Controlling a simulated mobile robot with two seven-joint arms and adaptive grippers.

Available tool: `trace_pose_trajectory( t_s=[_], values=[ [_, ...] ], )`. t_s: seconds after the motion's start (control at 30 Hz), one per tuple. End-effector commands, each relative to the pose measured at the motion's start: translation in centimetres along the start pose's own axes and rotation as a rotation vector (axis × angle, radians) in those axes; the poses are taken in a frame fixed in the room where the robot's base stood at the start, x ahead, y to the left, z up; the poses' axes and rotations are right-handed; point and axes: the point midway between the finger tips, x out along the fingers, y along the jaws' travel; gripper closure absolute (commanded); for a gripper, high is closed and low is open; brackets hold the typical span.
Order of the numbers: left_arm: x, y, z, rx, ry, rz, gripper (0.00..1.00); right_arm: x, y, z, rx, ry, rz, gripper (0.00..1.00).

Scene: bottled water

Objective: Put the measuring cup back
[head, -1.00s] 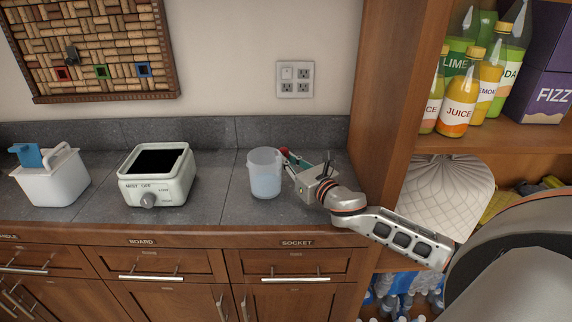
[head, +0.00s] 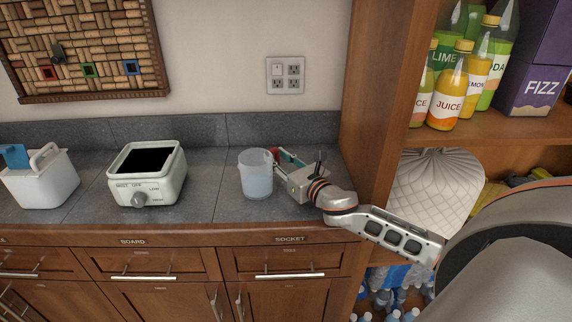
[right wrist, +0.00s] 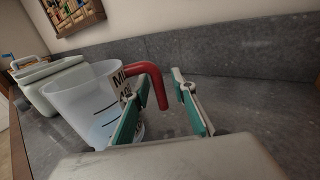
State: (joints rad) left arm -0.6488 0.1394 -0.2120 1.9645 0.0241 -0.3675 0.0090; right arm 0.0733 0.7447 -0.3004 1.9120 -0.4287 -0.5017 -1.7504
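The measuring cup (head: 255,176) is a translucent whitish cup standing upright on the grey counter. In the right wrist view the cup (right wrist: 88,98) shows dark printed marks and a red handle (right wrist: 148,70). My right gripper (head: 278,162) is just right of the cup, low over the counter. In the right wrist view its two teal fingers (right wrist: 162,92) are spread apart. The handle's downward end lies between them, with clear space to the right finger. The left finger covers part of the cup's side. My left gripper is not in view.
A white appliance (head: 147,183) with a dark top and a knob stands left of the cup. A white container (head: 45,187) with a blue item is farther left. A wooden shelf post (head: 375,110) rises close to the right. Juice bottles (head: 448,98) stand on the shelf.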

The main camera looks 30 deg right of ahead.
Motion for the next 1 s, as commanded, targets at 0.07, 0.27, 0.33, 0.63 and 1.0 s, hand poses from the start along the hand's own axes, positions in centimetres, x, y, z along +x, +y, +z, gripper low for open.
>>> trace_pose_trajectory(
  t_s=[0.07,0.27,0.33,0.63,1.0],
  values=[
    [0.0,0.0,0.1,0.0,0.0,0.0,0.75,-0.7,-0.1,-0.2,-0.003,0.002,-0.001,0.74],
    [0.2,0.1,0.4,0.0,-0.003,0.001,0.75,-3.8,0.0,-0.3,-0.002,0.004,0.001,0.74],
    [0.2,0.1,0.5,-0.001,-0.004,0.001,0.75,-5.0,0.0,-0.3,-0.002,0.004,0.0,0.74],
    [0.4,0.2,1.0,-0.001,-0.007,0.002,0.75,-9.5,0.0,-0.2,-0.001,0.003,0.001,0.74],
    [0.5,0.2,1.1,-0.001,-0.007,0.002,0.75,-11.9,0.0,0.0,-0.001,0.0,0.0,0.74]
  ],
)
